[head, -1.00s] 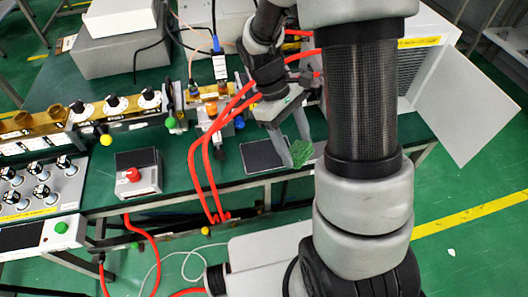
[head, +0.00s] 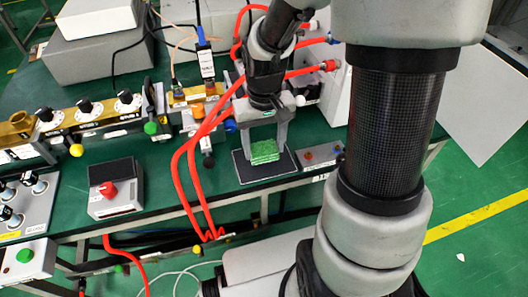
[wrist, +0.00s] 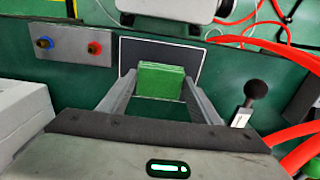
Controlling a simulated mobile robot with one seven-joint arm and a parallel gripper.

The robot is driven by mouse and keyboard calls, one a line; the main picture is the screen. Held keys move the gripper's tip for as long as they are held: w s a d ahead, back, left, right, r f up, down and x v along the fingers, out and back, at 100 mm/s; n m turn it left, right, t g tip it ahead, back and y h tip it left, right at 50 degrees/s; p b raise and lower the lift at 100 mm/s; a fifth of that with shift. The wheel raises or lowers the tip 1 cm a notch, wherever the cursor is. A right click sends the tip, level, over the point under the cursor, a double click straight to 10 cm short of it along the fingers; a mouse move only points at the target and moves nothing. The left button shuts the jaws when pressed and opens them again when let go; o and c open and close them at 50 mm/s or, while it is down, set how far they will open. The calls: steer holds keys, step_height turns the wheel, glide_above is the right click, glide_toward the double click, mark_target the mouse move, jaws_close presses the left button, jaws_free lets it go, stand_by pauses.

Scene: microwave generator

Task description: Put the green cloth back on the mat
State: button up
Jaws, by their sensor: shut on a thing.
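The green cloth (head: 264,151) is a folded block between the fingertips of my gripper (head: 266,148), which is shut on it. In the wrist view the cloth (wrist: 160,80) sits between the two grey fingers of my gripper (wrist: 159,80). The dark mat (head: 246,177) with a pale edge lies below the cloth near the table's front edge. The mat also shows around the cloth in the wrist view (wrist: 194,60). The cloth appears within the mat's outline; I cannot tell if it touches the mat.
Red hoses (head: 181,165) run just left of the mat. A small panel with a red and a blue knob (head: 321,155) is right of it. A black-knobbed lever (wrist: 254,92) stands close to one finger. A box with a red button (head: 116,193) is further left.

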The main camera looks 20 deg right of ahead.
step_height(320, 180, down, 2)
steer(key=shift+f, duration=0.2)
steer(key=o, duration=1)
steer(key=shift+r, duration=0.1)
